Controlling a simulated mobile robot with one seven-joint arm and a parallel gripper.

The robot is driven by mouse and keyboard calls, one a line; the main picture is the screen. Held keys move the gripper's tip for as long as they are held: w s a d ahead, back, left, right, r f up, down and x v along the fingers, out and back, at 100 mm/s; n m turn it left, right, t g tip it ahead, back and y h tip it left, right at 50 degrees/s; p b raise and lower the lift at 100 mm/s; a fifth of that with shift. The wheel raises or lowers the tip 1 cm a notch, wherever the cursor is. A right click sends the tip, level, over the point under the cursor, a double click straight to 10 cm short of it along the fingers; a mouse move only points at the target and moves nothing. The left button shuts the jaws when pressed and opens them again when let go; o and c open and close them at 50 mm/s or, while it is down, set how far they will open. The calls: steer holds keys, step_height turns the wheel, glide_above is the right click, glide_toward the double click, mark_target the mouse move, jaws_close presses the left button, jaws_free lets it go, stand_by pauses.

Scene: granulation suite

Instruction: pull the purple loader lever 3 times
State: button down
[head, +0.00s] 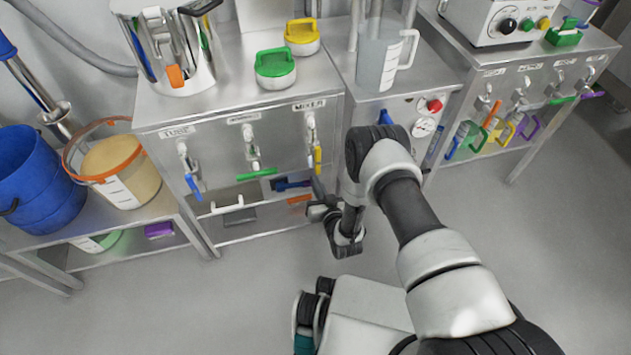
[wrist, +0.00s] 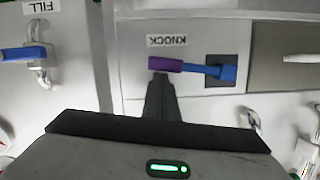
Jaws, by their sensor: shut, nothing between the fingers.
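In the wrist view a lever with a purple end (wrist: 166,65) and a blue body (wrist: 208,71) lies sideways, its blue part at a dark square recess under an upside-down KNOCK label. My gripper (wrist: 158,82) is shut and empty, its fingertips just below the purple end; I cannot tell if they touch. In the head view my gripper (head: 322,210) is low at the front of the left steel cabinet, partly hidden by my arm. A purple handle (head: 593,94) shows at the far right cabinet; its label is too small to read. I see no readable loader label.
The left cabinet (head: 235,135) has other coloured levers. A blue bucket (head: 35,185) and an orange-rimmed tub (head: 115,170) stand at left. The floor at lower left is clear.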

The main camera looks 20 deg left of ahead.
steer(key=shift+s+a+f+m+g+y, duration=0.15)
steer(key=shift+f+m+y, duration=0.15)
steer(key=shift+f+m, duration=0.8)
steer(key=shift+s+a+f+m+g+y, duration=0.15)
steer(key=shift+f+m+y, duration=0.2)
steer(key=shift+f, duration=1.35)
steer(key=shift+s, duration=0.1)
